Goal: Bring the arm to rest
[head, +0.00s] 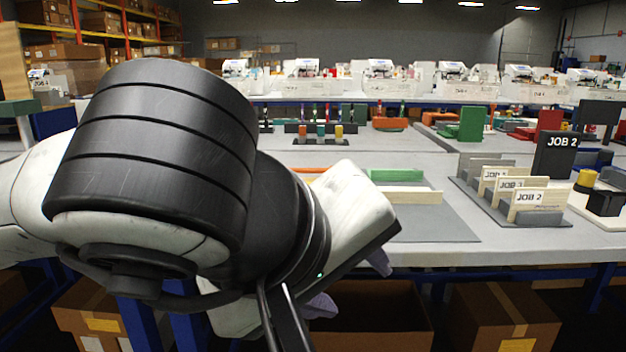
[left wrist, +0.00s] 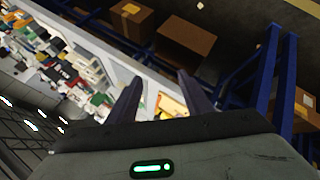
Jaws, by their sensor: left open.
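My left arm fills the left and middle of the head view, in front of the table. My left gripper (head: 350,284) points down and to the right, just off the table's front edge. Its two grey fingers are apart with nothing between them. In the left wrist view, the open gripper (left wrist: 160,78) shows both fingers spread, with the table edge and floor beyond. Much of the table's left part is hidden behind my arm. My right gripper does not show in either view.
The grey table (head: 520,243) holds a rack of JOB 2 cards (head: 528,204), a black JOB 2 sign (head: 555,155) and a yellow cylinder (head: 587,180). Cardboard boxes (head: 503,318) stand below the table.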

